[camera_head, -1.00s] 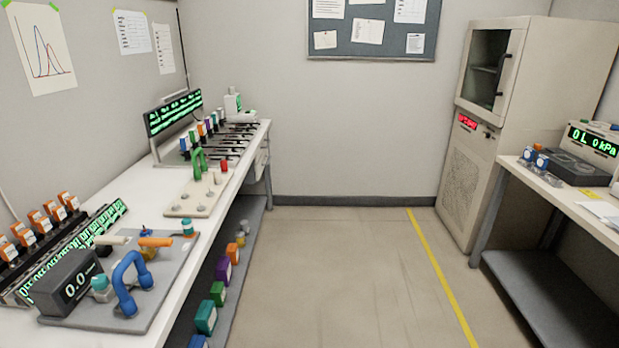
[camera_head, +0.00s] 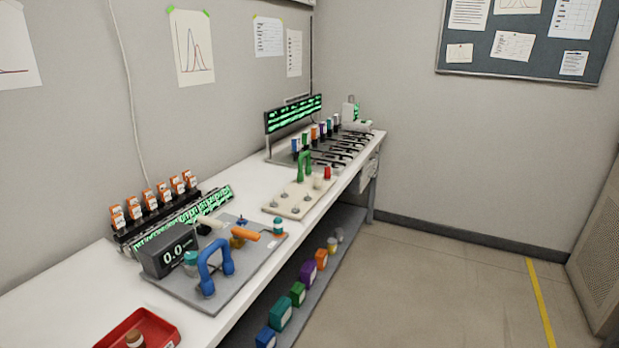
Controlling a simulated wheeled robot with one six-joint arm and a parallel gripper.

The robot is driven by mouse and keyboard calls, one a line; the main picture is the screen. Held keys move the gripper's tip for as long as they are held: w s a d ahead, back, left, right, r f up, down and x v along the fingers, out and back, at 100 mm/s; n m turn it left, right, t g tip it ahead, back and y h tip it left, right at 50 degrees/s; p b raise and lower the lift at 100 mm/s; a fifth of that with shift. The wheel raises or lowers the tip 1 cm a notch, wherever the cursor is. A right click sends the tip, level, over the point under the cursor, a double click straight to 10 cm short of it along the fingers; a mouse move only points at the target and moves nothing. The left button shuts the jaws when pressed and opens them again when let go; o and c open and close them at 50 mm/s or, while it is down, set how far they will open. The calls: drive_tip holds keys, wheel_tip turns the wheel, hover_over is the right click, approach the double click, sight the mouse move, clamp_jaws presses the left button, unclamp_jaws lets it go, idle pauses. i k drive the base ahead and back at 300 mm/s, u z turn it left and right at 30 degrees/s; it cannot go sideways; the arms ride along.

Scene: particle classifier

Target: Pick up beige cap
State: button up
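No single thing stands out clearly as the beige cap. A small brown-topped pale piece (camera_head: 135,339) sits in a red tray (camera_head: 166,329) at the bottom left, cut off by the picture edge. A beige cylindrical piece (camera_head: 209,221) lies on the grey board (camera_head: 262,258), near the blue handle. A small pale knob (camera_head: 318,183) stands on the cream board (camera_head: 291,208), next to a red one. My gripper is not in view.
The long white bench (camera_head: 75,298) runs along the left wall. A display unit (camera_head: 169,250) and a rack of orange-labelled bottles (camera_head: 149,200) stand on it. Several coloured containers (camera_head: 308,272) sit on the shelf below. The floor (camera_head: 430,290) to the right is clear.

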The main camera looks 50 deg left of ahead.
sight(319, 178)
drive_tip(key=u, duration=0.35)
drive_tip(key=i, duration=1.95)
drive_tip(key=u, duration=1.25)
drive_tip(key=i, duration=1)
drive_tip(key=u, duration=1.55)
drive_tip(key=i, duration=0.6)
drive_tip(key=u, duration=0.6)
